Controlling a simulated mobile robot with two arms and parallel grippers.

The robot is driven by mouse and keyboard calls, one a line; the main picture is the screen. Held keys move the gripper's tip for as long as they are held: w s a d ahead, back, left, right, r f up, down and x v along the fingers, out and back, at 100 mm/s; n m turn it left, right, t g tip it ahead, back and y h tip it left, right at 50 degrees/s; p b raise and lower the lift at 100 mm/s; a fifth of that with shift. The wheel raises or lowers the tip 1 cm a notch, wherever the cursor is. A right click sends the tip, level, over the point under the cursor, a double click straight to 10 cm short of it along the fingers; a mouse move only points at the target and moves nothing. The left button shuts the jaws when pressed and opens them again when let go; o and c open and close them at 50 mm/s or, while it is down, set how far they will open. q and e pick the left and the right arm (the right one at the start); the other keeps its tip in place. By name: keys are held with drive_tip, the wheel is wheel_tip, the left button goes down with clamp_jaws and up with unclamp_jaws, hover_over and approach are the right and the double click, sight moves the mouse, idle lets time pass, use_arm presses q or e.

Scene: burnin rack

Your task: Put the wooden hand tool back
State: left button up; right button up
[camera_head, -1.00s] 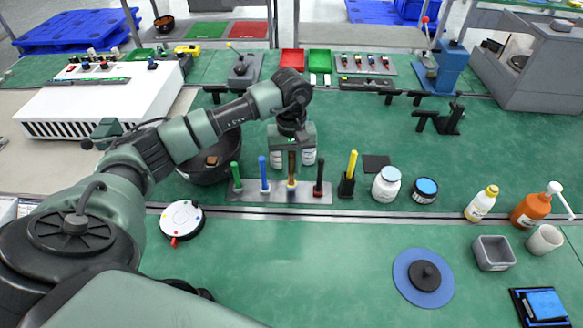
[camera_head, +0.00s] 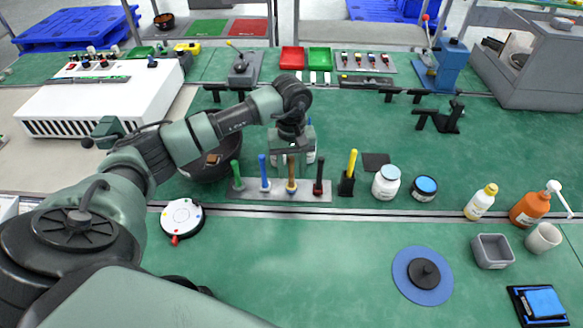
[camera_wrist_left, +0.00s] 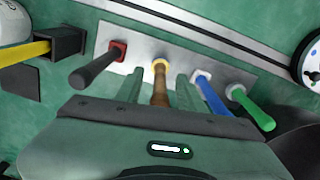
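The wooden hand tool (camera_head: 291,175) has a brown handle with a yellow collar. It stands in a slot of the grey metal rack (camera_head: 275,197), between the blue-handled and the dark red-collared tools. My left gripper (camera_head: 291,165) is over it, pointing down. In the left wrist view the two green fingers (camera_wrist_left: 159,88) stand on either side of the wooden handle (camera_wrist_left: 161,92), with gaps showing, so the gripper is open around it. The handle's upper end is hidden by the gripper body. My right gripper is not in view.
Green (camera_head: 237,176), blue (camera_head: 264,173) and dark (camera_head: 318,175) handles stand close beside the gripper. A yellow-handled tool in a black holder (camera_head: 346,187) is to the right.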

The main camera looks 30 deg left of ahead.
use_arm(q)
wheel_tip(320, 180, up, 11)
drive_tip(key=b, duration=0.3)
drive_tip(key=shift+r, duration=0.5)
